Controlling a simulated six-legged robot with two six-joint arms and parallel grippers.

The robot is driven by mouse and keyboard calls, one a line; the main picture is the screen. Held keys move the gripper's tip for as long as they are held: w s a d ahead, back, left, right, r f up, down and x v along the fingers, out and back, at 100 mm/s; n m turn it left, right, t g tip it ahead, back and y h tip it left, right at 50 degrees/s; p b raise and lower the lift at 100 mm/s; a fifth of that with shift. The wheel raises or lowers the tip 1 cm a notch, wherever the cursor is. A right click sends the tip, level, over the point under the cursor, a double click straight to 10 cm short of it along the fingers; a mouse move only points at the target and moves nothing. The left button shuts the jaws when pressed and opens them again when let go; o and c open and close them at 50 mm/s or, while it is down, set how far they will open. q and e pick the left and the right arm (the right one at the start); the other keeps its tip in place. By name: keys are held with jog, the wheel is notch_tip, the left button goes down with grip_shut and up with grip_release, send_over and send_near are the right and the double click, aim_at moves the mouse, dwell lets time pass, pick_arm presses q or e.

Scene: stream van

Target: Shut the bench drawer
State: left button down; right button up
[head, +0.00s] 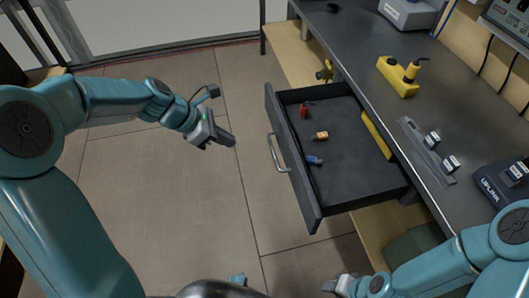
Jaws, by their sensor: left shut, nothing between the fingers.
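The bench drawer (345,185) is pulled out from under the dark bench (380,62), its front panel (292,158) facing left with a metal handle (275,153). My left gripper (230,140) is shut and empty, to the left of the handle and apart from it. My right gripper (330,285) is at the bottom edge, below the drawer's near corner and partly visible; its fingers are too small to read.
A yellow device (398,77) and a grey strip (426,148) sit on the bench. The tiled floor left of the drawer is clear.

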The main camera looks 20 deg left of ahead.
pick_arm(q)
jog(key=w+d+r+b+x, duration=0.1)
jog(key=b+x, duration=0.1)
jog(key=x, duration=1)
jog(key=shift+w+d+f, duration=0.15)
jog(key=shift+d+f, duration=0.05)
jog(key=shift+d, duration=0.15)
pick_arm(e)
jog(key=shift+x, duration=1.3)
pick_arm(q)
jog(key=shift+d, duration=0.1)
pick_arm(e)
jog(key=shift+s+d, duration=0.2)
